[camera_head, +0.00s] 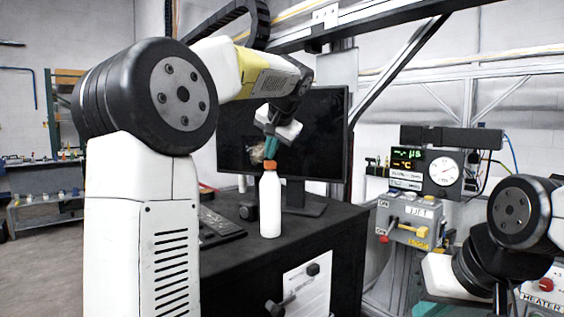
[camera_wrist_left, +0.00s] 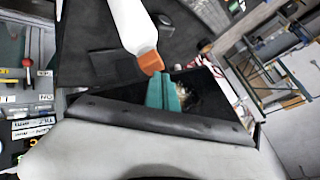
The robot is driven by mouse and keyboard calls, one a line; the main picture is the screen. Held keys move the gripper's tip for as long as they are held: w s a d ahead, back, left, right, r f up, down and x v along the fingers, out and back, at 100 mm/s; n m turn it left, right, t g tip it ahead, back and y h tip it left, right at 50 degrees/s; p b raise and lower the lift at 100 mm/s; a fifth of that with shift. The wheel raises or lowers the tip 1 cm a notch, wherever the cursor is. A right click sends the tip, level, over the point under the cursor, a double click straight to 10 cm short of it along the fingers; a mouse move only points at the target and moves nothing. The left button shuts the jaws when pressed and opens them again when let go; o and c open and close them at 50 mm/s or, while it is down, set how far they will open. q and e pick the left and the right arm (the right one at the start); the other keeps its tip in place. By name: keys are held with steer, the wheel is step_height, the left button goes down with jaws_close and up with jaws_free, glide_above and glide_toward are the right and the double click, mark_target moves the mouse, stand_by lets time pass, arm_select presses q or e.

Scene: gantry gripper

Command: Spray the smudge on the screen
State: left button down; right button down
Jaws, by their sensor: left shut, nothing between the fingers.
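A white bottle (camera_head: 270,205) with an orange cap (camera_head: 270,165) stands upright on the black desk. It also shows in the left wrist view (camera_wrist_left: 132,25), cap toward my fingers. My left gripper (camera_head: 270,151) has teal fingers, shut and empty, right at the cap; I cannot tell whether they touch it. The fingers show in the left wrist view (camera_wrist_left: 162,92). Behind is the dark screen (camera_head: 322,130). A pale brownish smudge (camera_head: 256,154) shows on it, partly hidden by the left gripper. My right gripper (camera_head: 445,308) is only partly in view at the bottom edge, fingers unclear.
A keyboard (camera_head: 217,226) and a dark mouse-like object (camera_head: 247,211) lie left of the bottle on the desk (camera_head: 330,240). A control box (camera_head: 408,222) with a yellow handle and a gauge panel (camera_head: 425,172) stand to the right. Bare desk lies right of the bottle.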

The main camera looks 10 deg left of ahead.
mark_target(271, 162)
arm_select(q)
steer(key=shift+r, duration=0.65)
step_height(271, 162, up, 6)
stand_by(0.5)
stand_by(2.3)
steer(key=shift+a+f+n+t+h, duration=0.15)
steer(key=shift+f+n+h, duration=0.7)
steer(key=shift+n, duration=1.35)
steer(key=shift+f+n+t+h, duration=0.2)
steer(key=shift+f+n+h, duration=0.2)
steer(key=shift+f+n, duration=1.3)
steer(key=shift+a+f+n+t+h, duration=0.15)
steer(key=shift+f+n+h, duration=0.4)
steer(key=shift+n, duration=2.15)
steer(key=shift+d, duration=0.1)
